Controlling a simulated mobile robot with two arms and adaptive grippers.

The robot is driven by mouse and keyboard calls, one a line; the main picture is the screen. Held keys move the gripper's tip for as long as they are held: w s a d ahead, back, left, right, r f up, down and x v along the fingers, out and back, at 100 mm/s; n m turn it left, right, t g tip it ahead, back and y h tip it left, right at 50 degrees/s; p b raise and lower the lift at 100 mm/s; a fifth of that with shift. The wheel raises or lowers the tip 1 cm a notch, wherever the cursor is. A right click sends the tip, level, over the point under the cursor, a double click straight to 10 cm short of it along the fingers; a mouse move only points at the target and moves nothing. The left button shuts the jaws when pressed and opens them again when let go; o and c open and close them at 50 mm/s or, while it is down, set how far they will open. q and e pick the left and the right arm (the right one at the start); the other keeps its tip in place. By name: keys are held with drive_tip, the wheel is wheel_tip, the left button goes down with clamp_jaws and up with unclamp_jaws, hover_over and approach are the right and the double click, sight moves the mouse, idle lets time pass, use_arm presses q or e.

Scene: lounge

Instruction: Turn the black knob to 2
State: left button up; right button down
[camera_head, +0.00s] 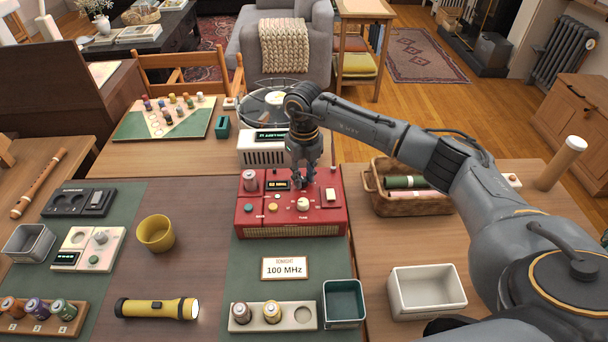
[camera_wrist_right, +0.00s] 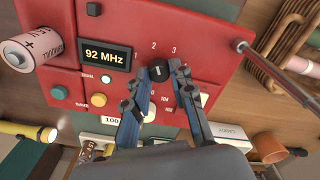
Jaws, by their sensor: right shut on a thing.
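The red radio (camera_head: 260,217) stands on the table in the middle of the head view. Its black knob (camera_wrist_right: 159,71) shows in the wrist view, with the marks 1, 2 and 3 printed around its top. My right gripper (camera_wrist_right: 160,78) is shut on the black knob, one finger on each side. In the head view the right gripper (camera_head: 305,180) covers most of the knob. The knob's pointer is too small to read for certain. The radio's display (camera_wrist_right: 105,57) reads 92 MHz. My left gripper is not in view.
A cream tuning dial (camera_head: 303,204) and coloured buttons are on the radio, beside a battery (camera_head: 250,180). A card (camera_head: 285,268) reads 100 MHz. A wicker basket (camera_head: 402,206) and a white bin (camera_head: 427,292) stand right; a flashlight (camera_head: 155,308) lies front left.

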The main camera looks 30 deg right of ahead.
sight(304, 179)
idle(0.5)
drive_tip(key=c, duration=1.1)
unclamp_jaws()
drive_tip(key=shift+r, duration=0.15)
wheel_tip(304, 179, up, 12)
drive_tip(key=shift+f, duration=0.1)
